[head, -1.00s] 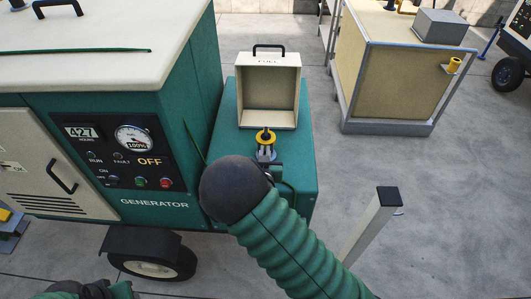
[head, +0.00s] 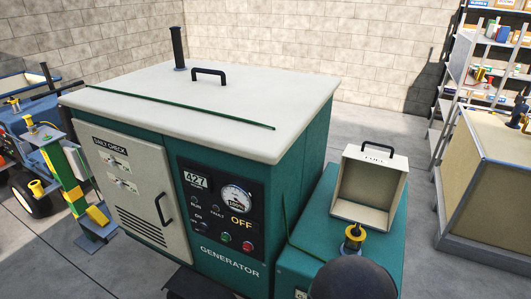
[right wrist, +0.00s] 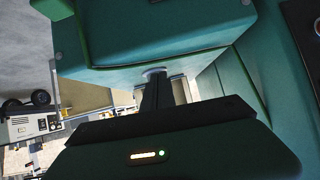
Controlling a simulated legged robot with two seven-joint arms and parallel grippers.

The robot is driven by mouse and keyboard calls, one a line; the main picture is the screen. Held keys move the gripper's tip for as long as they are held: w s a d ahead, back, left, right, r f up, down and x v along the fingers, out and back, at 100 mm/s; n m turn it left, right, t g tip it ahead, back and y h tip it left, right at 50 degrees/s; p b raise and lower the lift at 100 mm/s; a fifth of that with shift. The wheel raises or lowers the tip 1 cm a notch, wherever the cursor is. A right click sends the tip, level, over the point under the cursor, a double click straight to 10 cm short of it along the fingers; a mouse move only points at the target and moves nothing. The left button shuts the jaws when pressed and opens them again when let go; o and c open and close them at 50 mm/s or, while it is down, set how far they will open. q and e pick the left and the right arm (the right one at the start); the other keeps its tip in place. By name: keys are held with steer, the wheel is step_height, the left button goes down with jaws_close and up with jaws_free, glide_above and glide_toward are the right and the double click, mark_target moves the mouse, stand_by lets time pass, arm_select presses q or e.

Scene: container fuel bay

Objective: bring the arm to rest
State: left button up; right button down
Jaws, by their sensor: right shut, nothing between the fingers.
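My right arm shows in the head view only as a dark rounded joint at the bottom edge, in front of the green fuel housing (head: 385,235). In the right wrist view my right gripper (right wrist: 157,92) is shut, its dark fingers together with nothing visible between them. Green panels (right wrist: 150,50) lie close ahead of and around the fingers; I cannot tell whether they touch. My left gripper is out of view.
A cream FUEL box (head: 370,185) stands open on the housing, with a yellow-collared fitting (head: 354,236) in front of it. A tan crate (head: 490,185) stands at right, shelves (head: 495,60) behind it. A green post with yellow parts (head: 72,185) stands left. Grey floor (head: 420,130) is clear between.

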steer(key=s+a+r+n+g+y+p, duration=0.1)
steer(key=s+a+r+n+g+y, duration=0.1)
steer(key=s, duration=0.6)
steer(key=s+a+r+n+g+y+p, duration=0.1)
steer(key=s+a+r+n+g+y, duration=0.2)
steer(key=s, duration=0.5)
step_height(320, 180, up, 2)
steer(key=shift+s+n+g, duration=0.25)
steer(key=shift+n+g, duration=0.35)
steer(key=shift+g, duration=0.6)
steer(key=shift+d+f, duration=0.1)
steer(key=shift+d, duration=0.1)
